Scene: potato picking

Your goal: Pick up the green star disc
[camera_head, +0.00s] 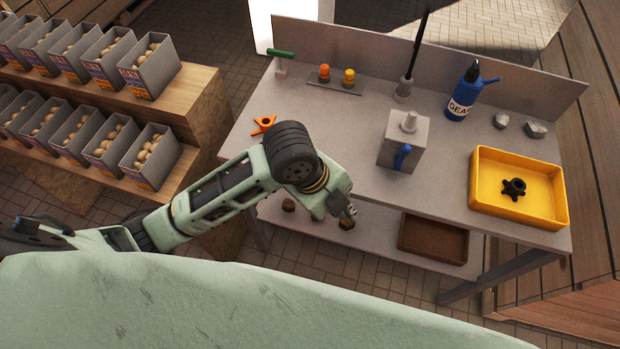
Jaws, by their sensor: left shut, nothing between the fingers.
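I see no green star disc in the head view. An orange star-shaped piece (263,124) lies on the left part of the grey workbench (340,120), beside my left arm. A black star-shaped piece (514,188) lies in the yellow tray (548,216) at the right. My left gripper (348,212) is at the bench's front edge, shut and empty, pointing down and right. My left arm hides part of the bench's front left. My right gripper is not in view.
A grey block with a blue lever (409,135) stands mid-bench. A blue bottle (463,95), orange and yellow knobs (337,76) and a green-topped piece (281,53) stand behind. A brown tray (433,239) is on the lower shelf. Potato boxes (150,70) fill the left stand.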

